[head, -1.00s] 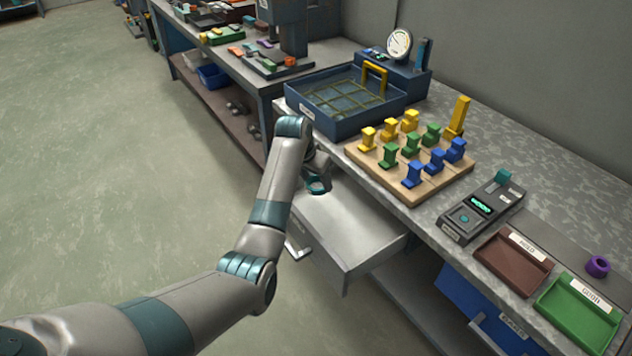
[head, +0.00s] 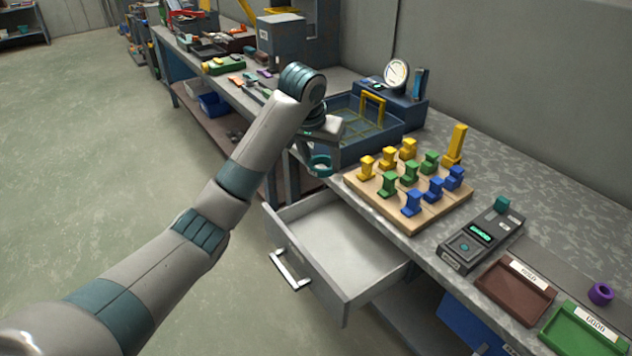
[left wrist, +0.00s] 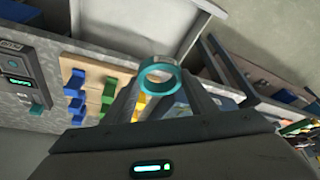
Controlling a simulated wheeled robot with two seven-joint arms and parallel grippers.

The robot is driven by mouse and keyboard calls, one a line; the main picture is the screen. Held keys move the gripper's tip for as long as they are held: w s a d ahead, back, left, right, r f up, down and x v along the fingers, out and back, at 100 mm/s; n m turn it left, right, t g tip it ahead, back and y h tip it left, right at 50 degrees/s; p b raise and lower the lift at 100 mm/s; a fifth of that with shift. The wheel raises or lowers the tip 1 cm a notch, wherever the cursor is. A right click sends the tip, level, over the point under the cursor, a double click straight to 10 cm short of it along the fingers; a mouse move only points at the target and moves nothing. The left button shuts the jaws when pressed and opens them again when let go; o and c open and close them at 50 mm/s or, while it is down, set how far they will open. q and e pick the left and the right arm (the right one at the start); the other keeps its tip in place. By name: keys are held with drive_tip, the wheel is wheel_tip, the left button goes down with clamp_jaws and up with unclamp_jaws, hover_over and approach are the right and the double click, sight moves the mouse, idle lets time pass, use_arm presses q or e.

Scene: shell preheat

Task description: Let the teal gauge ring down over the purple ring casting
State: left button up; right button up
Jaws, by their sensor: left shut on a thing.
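The teal gauge ring (head: 320,165) is held at the fingertips of my left gripper (head: 322,150), above the left back part of the open drawer. In the left wrist view the teal ring (left wrist: 160,74) sits between the two fingers of my left gripper (left wrist: 160,82), which are shut on it. The purple ring casting (head: 600,293) lies on the bench at the far right, beside the trays, well apart from the gripper. My right gripper is not in view.
An open drawer (head: 295,250) juts out below the bench. A wooden board (head: 380,205) with yellow, green and blue pieces, a dark gauge device (head: 465,252), a brown tray (head: 490,277) and a green tray (head: 560,338) line the bench. A blue basin (head: 395,132) stands behind my gripper.

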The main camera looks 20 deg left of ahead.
use_arm(q)
drive_tip(key=s+f+n, duration=0.1)
drive_tip(key=s+f, duration=0.1)
drive_tip(key=s, duration=1.8)
drive_tip(key=shift+w+d, duration=0.1)
